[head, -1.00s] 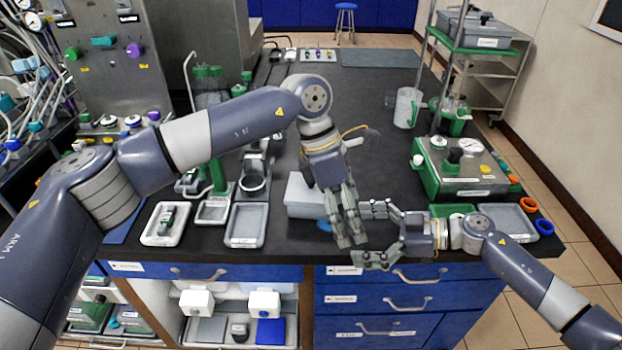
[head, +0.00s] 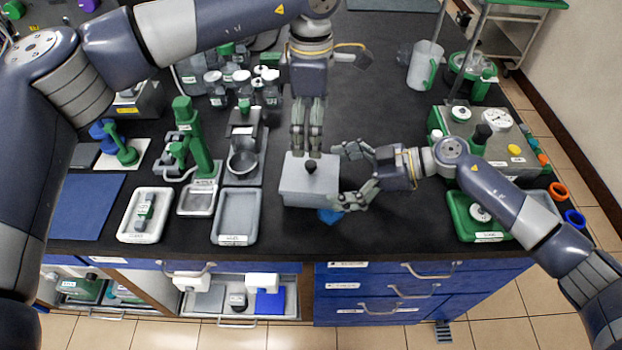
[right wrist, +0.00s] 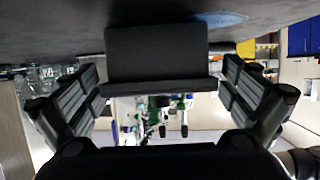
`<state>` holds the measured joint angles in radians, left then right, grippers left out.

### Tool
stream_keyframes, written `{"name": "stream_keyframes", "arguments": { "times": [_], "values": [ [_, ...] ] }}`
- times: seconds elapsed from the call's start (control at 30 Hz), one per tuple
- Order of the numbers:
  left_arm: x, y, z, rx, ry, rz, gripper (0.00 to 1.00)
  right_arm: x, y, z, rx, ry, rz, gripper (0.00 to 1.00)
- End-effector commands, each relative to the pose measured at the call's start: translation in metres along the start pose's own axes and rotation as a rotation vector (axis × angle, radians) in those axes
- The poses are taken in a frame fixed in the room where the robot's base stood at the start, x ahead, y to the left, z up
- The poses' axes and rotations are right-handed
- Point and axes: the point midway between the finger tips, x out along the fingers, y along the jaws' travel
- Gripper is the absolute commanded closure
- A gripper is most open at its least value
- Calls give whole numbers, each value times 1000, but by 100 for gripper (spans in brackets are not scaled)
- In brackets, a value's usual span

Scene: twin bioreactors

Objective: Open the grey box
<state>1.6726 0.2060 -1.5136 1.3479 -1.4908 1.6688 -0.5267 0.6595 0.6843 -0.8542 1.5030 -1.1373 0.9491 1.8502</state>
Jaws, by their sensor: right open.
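The grey box (head: 308,190) stands on the black bench top near its front edge, its lid on and a black knob (head: 311,167) on top. My left gripper (head: 306,152) points down at the back of the lid, close to the knob; contact is unclear, and so is whether its fingers are shut. My right gripper (head: 340,176) is open at the box's right side, one finger toward the back and one toward the front. In the right wrist view the box (right wrist: 155,55) shows dark between the spread fingers, with gaps on both sides.
A small blue object (head: 330,215) lies at the box's front right. A grey tray (head: 237,215) stands to the left, and a green tray (head: 468,220) to the right. Several capped bottles (head: 243,88) stand behind on the left.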

Motion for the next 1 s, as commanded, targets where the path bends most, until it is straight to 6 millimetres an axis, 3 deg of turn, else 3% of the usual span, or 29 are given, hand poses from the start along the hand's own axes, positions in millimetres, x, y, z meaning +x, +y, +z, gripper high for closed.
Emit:
{"name": "stream_keyframes", "arguments": {
  "times": [0.1,0.3,0.67,0.9,1.0],
  "values": [
    [0,0,0,-1,0,0,0,21,0,-1,1,2,-1,0],
    [0,0,0,-1,0,0,0,41,0,0,0,1,1,0],
    [0,0,0,0,0,0,0,46,0,0,0,0,1,0],
    [0,0,0,0,0,0,0,45,0,0,0,0,1,51],
    [-1,0,0,1,-1,0,0,45,0,0,0,0,1,51]
  ]
}}
